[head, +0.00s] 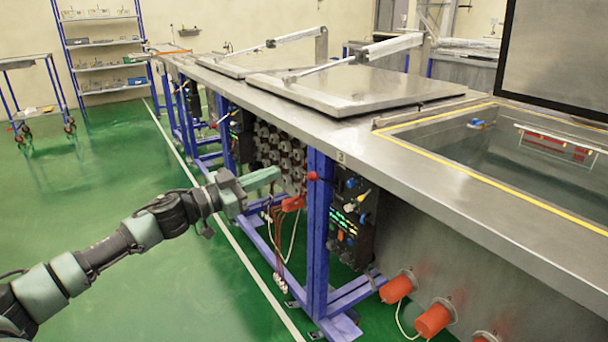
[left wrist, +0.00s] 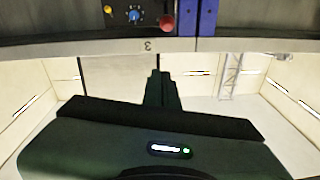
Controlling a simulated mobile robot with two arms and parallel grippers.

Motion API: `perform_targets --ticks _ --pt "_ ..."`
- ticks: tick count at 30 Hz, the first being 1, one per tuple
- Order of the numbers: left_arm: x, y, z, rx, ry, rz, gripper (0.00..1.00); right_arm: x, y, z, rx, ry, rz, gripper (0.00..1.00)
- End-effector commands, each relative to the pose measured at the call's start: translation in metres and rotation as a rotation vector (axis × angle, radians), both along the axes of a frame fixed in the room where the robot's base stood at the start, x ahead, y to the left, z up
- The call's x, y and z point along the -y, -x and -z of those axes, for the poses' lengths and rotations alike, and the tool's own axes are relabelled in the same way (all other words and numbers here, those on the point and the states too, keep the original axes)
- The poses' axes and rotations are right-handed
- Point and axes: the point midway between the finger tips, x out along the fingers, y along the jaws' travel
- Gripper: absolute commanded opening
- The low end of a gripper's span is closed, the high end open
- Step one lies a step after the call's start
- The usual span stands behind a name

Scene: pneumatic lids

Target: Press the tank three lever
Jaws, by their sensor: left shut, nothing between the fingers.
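The red ball knob of a lever (head: 313,176) sits at the blue post under the bench edge, just left of the label 3 (head: 341,157). In the left wrist view, which looks upside down, the red knob (left wrist: 167,23) and the label 3 (left wrist: 148,46) show near the top. My left gripper (head: 277,173) is shut and empty, reaching in from the left. Its fingertips appear short of the knob, a little to its left in the head view; the exact gap is hard to tell. The dark gripper (left wrist: 159,74) also shows in the wrist view. My right gripper is out of view.
The steel bench (head: 440,185) runs along the right with an open water tank (head: 480,140) and raised-arm lids (head: 350,85) lying flat. A control panel (head: 352,210) and red cylinders (head: 397,288) sit below.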

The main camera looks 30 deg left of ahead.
Motion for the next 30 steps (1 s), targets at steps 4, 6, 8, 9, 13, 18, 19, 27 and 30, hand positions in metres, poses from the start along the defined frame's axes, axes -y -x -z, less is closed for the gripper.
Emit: perform_targets --ticks 4,6,8,9,13,18,19,27,30 --pt "0.004 -0.013 -0.001 0.004 -0.001 -0.001 0.0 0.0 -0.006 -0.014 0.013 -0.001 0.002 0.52" --pt "0.006 -0.02 -0.003 0.006 -0.004 -0.002 0.0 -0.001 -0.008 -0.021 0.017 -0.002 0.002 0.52" --pt "0.008 -0.025 -0.004 0.004 -0.002 -0.002 0.0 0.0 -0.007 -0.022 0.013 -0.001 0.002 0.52" --pt "0.009 -0.029 -0.004 0.004 0.0 -0.003 0.0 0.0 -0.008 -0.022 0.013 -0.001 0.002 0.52" --pt "0.013 -0.04 -0.006 0.006 -0.002 -0.003 0.0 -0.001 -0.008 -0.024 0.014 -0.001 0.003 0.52" --pt "0.018 -0.055 -0.008 0.005 0.001 -0.004 0.0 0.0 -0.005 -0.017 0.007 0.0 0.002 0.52" --pt "0.019 -0.058 -0.008 0.004 0.002 -0.004 0.0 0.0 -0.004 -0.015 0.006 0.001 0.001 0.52" --pt "0.03 -0.085 -0.011 0.004 0.001 -0.002 0.0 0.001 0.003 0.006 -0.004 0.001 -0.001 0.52" --pt "0.031 -0.092 0.003 -0.001 0.003 -0.004 0.0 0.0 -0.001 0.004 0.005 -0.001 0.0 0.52"
